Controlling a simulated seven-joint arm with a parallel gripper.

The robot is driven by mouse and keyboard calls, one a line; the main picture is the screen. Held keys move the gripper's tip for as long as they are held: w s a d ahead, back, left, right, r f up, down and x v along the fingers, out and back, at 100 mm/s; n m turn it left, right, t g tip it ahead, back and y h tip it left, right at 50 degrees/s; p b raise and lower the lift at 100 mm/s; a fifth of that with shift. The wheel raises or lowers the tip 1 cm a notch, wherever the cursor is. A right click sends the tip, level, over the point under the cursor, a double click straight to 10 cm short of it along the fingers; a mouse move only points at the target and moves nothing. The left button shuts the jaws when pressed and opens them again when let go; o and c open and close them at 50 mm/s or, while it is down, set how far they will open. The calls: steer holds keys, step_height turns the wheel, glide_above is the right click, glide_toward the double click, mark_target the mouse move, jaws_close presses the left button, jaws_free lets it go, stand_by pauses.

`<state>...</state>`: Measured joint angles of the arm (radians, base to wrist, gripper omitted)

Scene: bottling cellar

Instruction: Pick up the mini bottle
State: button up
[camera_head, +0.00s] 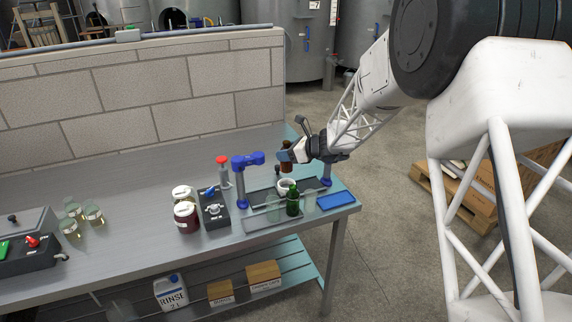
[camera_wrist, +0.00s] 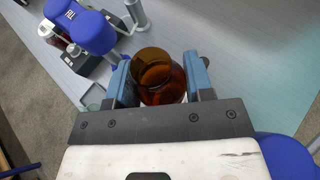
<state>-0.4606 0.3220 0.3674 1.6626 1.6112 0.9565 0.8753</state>
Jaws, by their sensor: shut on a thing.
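A small amber-brown bottle (camera_wrist: 160,78) sits between the two fingers of my gripper (camera_wrist: 160,82) in the wrist view, its round open mouth turned toward the camera. My gripper is shut on its sides. In the head view my gripper (camera_head: 289,155) is above the right end of the bench, and the brown bottle (camera_head: 287,164) shows in part under the fingers. It appears held above the bench, over a white round piece (camera_head: 286,185). A small green bottle (camera_head: 293,203) stands upright on the bench just below, apart from my gripper.
A blue-topped post (camera_head: 240,180) stands close left of my gripper. A blue tray (camera_head: 338,201) lies at the right edge. Jars (camera_head: 187,216) and a black box (camera_head: 214,210) stand left. The bench (camera_head: 130,170) is clear toward the wall.

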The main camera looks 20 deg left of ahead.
step_height(320, 180, up, 10)
steer(key=shift+f, duration=0.1)
steer(key=shift+d, duration=0.1)
stand_by(0.8)
steer(key=s+d+f+m+t, duration=0.1)
steer(key=s+d+f, duration=0.6)
steer(key=d, duration=0.4)
steer(key=s+d+f+t, duration=0.1)
steer(key=s+d+f, duration=0.6)
steer(key=d, duration=0.4)
steer(key=shift+d+f+m, duration=0.3)
steer(key=shift+m, duration=0.1)
steer(key=w+a, duration=0.3)
steer(key=w, duration=0.4)
steer(key=w+a+f, duration=0.1)
steer(key=w+a, duration=0.3)
steer(key=w, duration=0.3)
steer(key=shift+f, duration=0.2)
steer(key=shift+w+f, duration=0.1)
steer(key=shift+f, duration=0.05)
steer(key=shift+f, duration=1.6)
